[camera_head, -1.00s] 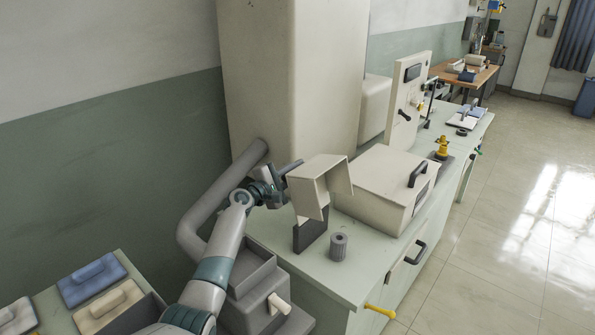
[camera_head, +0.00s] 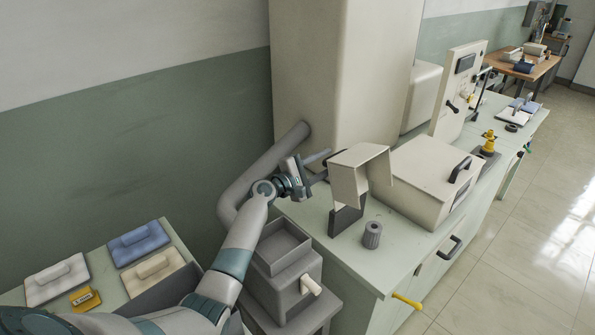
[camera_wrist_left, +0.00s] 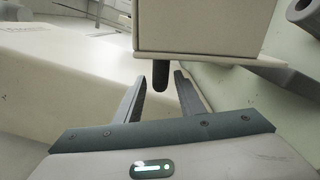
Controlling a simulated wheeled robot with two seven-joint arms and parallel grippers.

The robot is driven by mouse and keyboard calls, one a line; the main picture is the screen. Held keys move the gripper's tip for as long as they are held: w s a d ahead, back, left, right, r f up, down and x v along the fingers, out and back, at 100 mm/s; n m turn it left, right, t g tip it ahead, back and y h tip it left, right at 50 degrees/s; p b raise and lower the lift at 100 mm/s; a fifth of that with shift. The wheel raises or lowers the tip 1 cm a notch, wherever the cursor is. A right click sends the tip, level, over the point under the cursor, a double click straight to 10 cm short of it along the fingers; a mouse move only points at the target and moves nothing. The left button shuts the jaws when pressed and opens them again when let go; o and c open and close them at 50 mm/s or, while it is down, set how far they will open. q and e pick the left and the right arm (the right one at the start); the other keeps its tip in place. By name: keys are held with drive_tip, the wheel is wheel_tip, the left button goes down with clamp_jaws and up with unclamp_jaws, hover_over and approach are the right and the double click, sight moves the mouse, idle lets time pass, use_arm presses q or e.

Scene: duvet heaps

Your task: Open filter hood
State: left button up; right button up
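The filter hood, a cream box-like cover (camera_head: 350,182), stands raised and tilted above a dark grey base (camera_head: 345,219) on the bench. In the left wrist view the hood (camera_wrist_left: 200,28) fills the top, with a short dark tab (camera_wrist_left: 161,75) under its edge. My left gripper (camera_head: 325,164) is at the hood's left side. Its fingers (camera_wrist_left: 160,78) are spread, with the tab between or just beyond their tips and gaps on both sides. No grip on it shows. My right gripper is not in view.
A large cream cabinet (camera_head: 340,75) and a grey pipe (camera_head: 262,170) stand behind my left arm. A grey ribbed cylinder (camera_head: 372,236) and a cream lidded box (camera_head: 425,175) are on the bench to the right. A grey open-topped bin (camera_head: 285,262) stands in front.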

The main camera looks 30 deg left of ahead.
use_arm(q)
drive_tip(key=p+v, duration=0.2)
drive_tip(key=v, duration=0.9)
drive_tip(key=shift+s, duration=0.2)
drive_tip(key=shift+a+r, duration=0.1)
